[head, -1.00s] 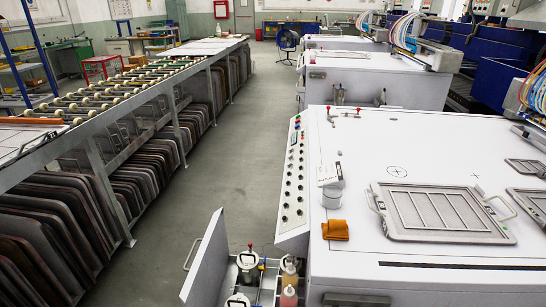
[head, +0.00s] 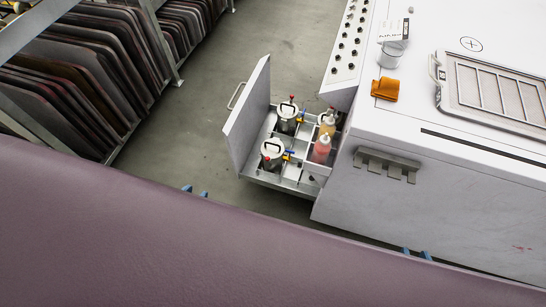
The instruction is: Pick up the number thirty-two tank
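Two metal tanks with pale lids and dark handles stand in the pulled-out drawer (head: 263,180) in the head view. The rear tank (head: 288,119) has a red-topped fitting; the front tank (head: 272,155) has a blue and yellow fitting at its side. No number is readable on either, so I cannot tell which is thirty-two. Only the blue fingertips of my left gripper (head: 195,191) show, set apart, left of the drawer. The fingertips of my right gripper (head: 416,254) show, also apart, below the white cabinet front. Both are away from the tanks; the rest is hidden.
A pink bottle (head: 321,150) and a yellowish bottle (head: 327,125) share the drawer's right side. The white machine (head: 440,170) stands right of the drawer, with a metal bracket (head: 388,164) on its front. Racked frames (head: 90,75) stand left. Floor between is clear.

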